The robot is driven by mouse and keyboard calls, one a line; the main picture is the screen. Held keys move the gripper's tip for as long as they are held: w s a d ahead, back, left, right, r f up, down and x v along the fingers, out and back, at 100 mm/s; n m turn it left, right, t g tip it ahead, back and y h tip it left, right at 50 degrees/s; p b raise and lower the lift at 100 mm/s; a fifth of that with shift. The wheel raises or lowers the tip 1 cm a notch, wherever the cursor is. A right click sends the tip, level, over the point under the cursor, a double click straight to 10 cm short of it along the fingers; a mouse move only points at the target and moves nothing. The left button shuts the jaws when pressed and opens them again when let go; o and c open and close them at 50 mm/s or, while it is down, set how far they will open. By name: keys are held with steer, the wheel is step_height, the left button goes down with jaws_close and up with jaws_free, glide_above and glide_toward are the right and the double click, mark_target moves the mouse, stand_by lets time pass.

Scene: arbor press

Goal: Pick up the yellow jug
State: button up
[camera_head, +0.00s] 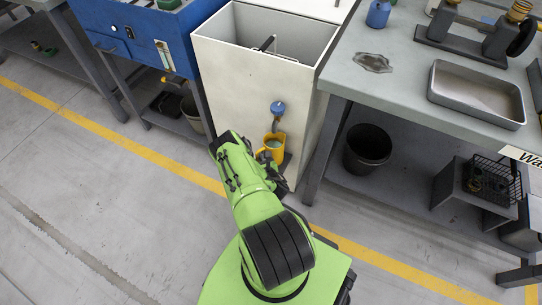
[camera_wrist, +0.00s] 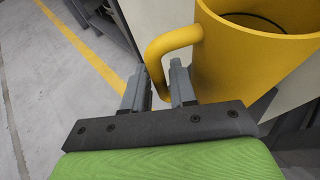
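The yellow jug (camera_head: 273,148) is upright below a blue-knobbed tap (camera_head: 278,108) on the front of a white cabinet. In the wrist view the jug (camera_wrist: 245,65) fills the upper right, with its open top and its handle (camera_wrist: 168,42) towards the left. My gripper (camera_wrist: 163,75) is at the handle, with one grey finger on each side of its upright part. The fingers are apart, and I cannot tell whether they press on the handle. In the head view my green arm hides most of the gripper. The jug's base is mostly hidden.
The white cabinet (camera_head: 238,75) has an open basin on top. A blue machine (camera_head: 150,35) stands to its left. A grey workbench (camera_head: 385,85) with a metal tray (camera_head: 476,94) is to the right, with a black bin (camera_head: 367,147) below. The floor at left is clear.

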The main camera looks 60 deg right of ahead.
steer(key=shift+x, duration=1)
jaws_close()
steer(key=shift+s, duration=0.1)
steer(key=shift+r, duration=0.15)
